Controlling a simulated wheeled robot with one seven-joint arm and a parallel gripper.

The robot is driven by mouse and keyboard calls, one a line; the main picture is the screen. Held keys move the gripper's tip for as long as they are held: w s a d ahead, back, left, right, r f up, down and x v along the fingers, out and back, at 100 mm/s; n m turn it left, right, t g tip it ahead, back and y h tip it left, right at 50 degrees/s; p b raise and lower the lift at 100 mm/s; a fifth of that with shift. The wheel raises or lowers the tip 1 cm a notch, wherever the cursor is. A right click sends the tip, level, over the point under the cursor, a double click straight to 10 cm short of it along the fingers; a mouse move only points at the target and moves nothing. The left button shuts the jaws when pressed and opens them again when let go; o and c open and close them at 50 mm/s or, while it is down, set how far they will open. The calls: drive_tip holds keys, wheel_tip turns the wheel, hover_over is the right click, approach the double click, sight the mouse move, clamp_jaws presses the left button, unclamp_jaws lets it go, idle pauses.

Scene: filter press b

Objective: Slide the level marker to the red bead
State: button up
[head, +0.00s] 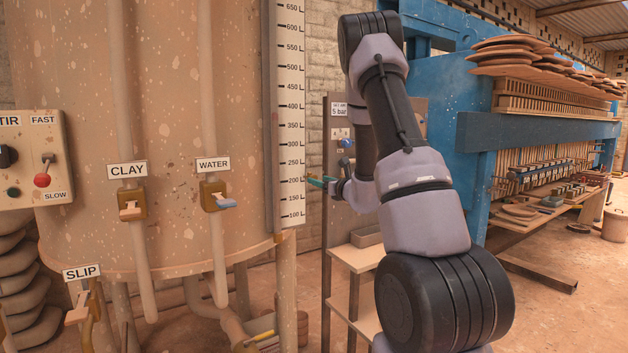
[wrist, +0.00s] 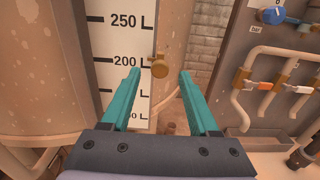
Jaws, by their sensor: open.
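The white level scale (head: 290,130) stands upright on the side of the big clay-coloured tank, and its lower part shows in the wrist view (wrist: 110,42). A round brass knob (wrist: 159,67), apparently the level marker, sits at the scale's right edge close to the 200 mark. My gripper (head: 316,182) is open, its teal fingertips (wrist: 159,73) on either side of the knob in the picture, with a gap on both sides. I cannot tell whether the tips reach its depth. I cannot make out the red bead clearly in either view.
CLAY (head: 132,203) and WATER (head: 215,195) valves sit left of the scale. Right of my gripper stands a panel (wrist: 262,70) with pipes, valves and a blue knob. A blue press (head: 450,120) stands behind my arm.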

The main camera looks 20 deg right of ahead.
drive_tip(key=shift+w+a, duration=0.2)
drive_tip(key=shift+w, duration=0.85)
drive_tip(key=shift+w+a, duration=0.2)
drive_tip(key=shift+w, duration=0.8)
clamp_jaws()
